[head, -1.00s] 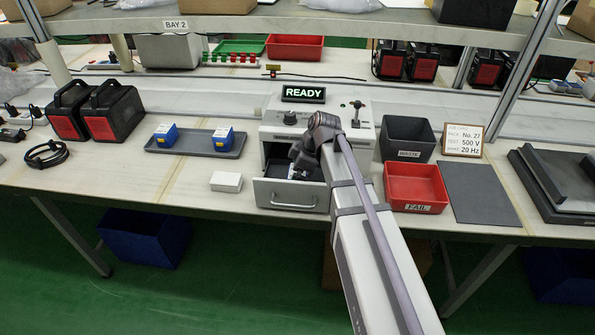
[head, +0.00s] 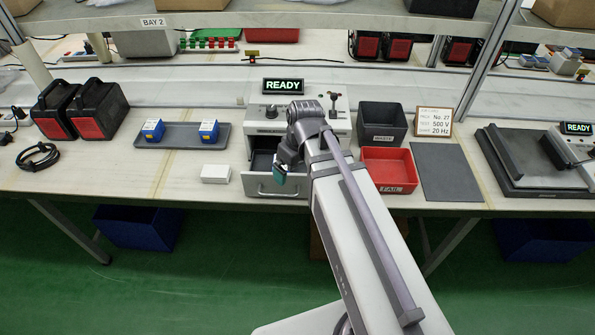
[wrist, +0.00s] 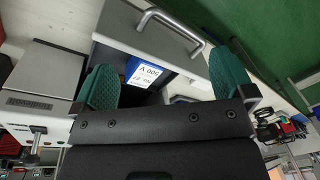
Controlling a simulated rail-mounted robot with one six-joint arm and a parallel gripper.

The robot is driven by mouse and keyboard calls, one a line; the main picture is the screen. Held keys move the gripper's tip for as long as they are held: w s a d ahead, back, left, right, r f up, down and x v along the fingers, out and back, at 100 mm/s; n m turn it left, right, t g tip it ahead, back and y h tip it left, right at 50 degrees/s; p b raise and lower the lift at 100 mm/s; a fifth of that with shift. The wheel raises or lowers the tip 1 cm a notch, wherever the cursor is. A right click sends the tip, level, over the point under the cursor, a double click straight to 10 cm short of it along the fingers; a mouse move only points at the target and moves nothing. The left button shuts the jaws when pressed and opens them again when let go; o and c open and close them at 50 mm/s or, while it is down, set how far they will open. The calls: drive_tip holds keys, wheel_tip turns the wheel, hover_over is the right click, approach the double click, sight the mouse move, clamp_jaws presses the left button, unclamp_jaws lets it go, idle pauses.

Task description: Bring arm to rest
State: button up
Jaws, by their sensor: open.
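My gripper (head: 279,173) is over the front of the open grey drawer (head: 268,190) of the tester (head: 300,118), whose sign reads READY. In the wrist view its two teal fingers (wrist: 164,82) are spread apart. A blue block with a white label (wrist: 141,71), reading 500 V, lies in the drawer beyond the fingers and shows between them; part of it is hidden by the gripper body. In the head view the block is not visible. My arm reaches up from the lower right, bent at the wrist.
A grey tray (head: 180,142) with two blue blocks and a white box (head: 215,174) stand left of the drawer. A red FAIL bin (head: 390,170), a dark WASTE bin (head: 382,122) and a grey mat (head: 448,172) are at the right. The shelf edge (head: 300,17) runs above.

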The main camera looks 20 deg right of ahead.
drive_tip(key=s+m, duration=0.1)
drive_tip(key=s+m+h, duration=0.1)
drive_tip(key=s+m, duration=0.2)
drive_tip(key=s, duration=0.1)
drive_tip(key=shift+a+f+m+h, duration=0.1)
drive_tip(key=shift+a+m+h, duration=0.2)
drive_tip(key=shift+m, duration=0.1)
idle(0.7)
